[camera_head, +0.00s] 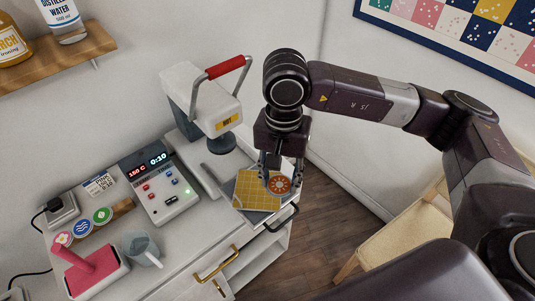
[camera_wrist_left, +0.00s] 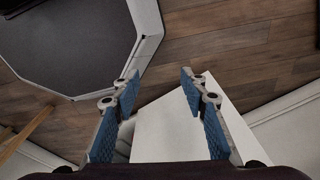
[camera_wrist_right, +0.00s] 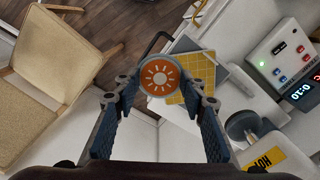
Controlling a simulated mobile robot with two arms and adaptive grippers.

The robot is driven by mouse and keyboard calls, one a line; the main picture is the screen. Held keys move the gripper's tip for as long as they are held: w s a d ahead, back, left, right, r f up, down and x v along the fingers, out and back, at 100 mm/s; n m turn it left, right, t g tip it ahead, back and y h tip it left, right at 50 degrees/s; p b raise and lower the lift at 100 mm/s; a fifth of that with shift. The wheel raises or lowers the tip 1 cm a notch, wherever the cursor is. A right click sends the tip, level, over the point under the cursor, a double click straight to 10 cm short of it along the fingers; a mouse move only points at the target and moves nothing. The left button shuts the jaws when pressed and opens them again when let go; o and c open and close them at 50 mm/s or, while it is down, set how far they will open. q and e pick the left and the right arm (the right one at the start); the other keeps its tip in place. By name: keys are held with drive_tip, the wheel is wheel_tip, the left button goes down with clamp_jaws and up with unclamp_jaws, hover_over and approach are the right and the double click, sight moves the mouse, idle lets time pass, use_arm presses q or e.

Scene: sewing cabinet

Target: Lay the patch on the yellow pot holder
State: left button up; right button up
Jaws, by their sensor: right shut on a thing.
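The patch (camera_head: 279,185) is a round orange disc with a pale sun design. It also shows in the right wrist view (camera_wrist_right: 159,75). My right gripper (camera_head: 281,178) is shut on the patch, with a finger at either side of it. The yellow pot holder (camera_head: 254,191) is a square with a grid pattern, lying on the press's lower plate. In the head view the patch overlaps its right part; in the right wrist view (camera_wrist_right: 195,98) it overlaps its left edge. I cannot tell whether they touch. My left gripper (camera_wrist_left: 160,85) is open and empty.
The heat press (camera_head: 205,98) has its red handle raised and its head beside my right gripper.

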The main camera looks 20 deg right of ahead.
drive_tip(key=w+a+f+m+p, duration=0.2)
drive_tip(key=w+m, duration=0.3)
drive_tip(key=m, duration=0.7)
drive_tip(key=m+p, duration=0.3)
drive_tip(key=m, duration=1)
hover_over(258, 189)
wheel_tip(258, 189, down, 4)
drive_tip(key=shift+f, duration=0.15)
drive_tip(key=shift+n, duration=0.3)
drive_tip(key=shift+f+b, duration=1.8)
drive_tip(key=shift+f, duration=1.1)
use_arm(q)
drive_tip(key=shift+s+a+r, duration=0.45)
drive_tip(key=shift+s+r, duration=0.15)
drive_tip(key=shift+r, duration=0.25)
use_arm(e)
drive_tip(key=o, duration=0.8)
drive_tip(key=shift+c, duration=0.2)
use_arm(q)
drive_tip(key=shift+a, duration=0.15)
use_arm(e)
drive_tip(key=shift+r, duration=0.2)
wheel_tip(258, 189, up, 12)
drive_tip(key=shift+f, duration=0.15)
